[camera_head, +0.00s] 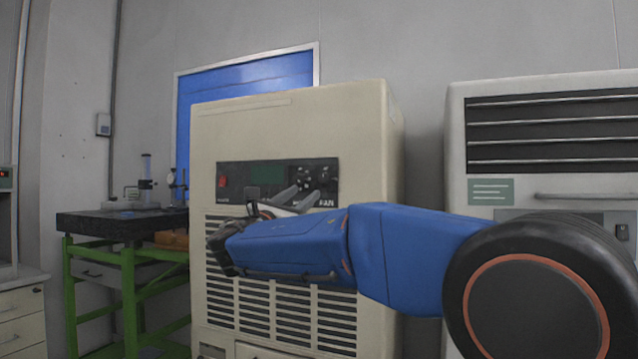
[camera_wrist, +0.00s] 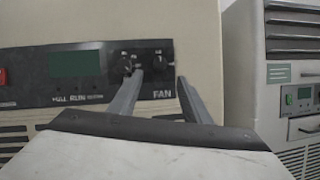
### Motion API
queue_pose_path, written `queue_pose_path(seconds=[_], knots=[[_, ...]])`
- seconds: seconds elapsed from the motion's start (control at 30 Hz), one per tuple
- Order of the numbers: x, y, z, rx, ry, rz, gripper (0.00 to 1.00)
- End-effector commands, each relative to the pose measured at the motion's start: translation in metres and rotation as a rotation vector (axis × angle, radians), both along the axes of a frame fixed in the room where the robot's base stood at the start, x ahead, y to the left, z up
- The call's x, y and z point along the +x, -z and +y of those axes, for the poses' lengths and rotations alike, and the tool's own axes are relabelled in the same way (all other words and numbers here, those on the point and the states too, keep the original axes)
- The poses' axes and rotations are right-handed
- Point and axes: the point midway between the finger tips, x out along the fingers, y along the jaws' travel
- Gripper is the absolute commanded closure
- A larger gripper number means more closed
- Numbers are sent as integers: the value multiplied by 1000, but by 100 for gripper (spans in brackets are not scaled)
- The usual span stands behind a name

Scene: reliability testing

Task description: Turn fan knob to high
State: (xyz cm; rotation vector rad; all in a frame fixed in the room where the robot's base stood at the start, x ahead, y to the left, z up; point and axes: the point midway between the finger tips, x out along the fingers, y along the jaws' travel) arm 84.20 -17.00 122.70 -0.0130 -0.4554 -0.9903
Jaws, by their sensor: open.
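The beige machine (camera_head: 290,115) has a black control panel (camera_head: 230,170) on its upper front. The panel also shows in the wrist view (camera_wrist: 30,88). The dark fan knob (camera_wrist: 158,61) sits above the "FAN" label at the panel's right end. Its pointer setting is too small to read. A second knob (camera_wrist: 126,63) is just left of it. My gripper (camera_wrist: 160,76) is open and empty, its two grey fingers reaching towards the panel below and either side of the fan knob. Contact cannot be told. In the head view my gripper (camera_head: 305,194) covers the panel's lower right part.
The panel also has a red switch (camera_wrist: 3,76) and a greenish display (camera_wrist: 76,64). Another pale cabinet (camera_head: 455,150) stands to the right, across a narrow gap. A green-framed bench (camera_head: 130,285) with a dark top stands at left.

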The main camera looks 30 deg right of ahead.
Motion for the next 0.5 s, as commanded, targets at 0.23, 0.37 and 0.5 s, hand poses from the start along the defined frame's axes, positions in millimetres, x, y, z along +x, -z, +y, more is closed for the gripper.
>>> queue_pose_path(seconds=[0.23,0.37,0.5], knots=[[19,-14,-34,2,4,1,56],[28,-23,-51,1,3,-1,56],[38,-30,-67,1,2,0,56]])
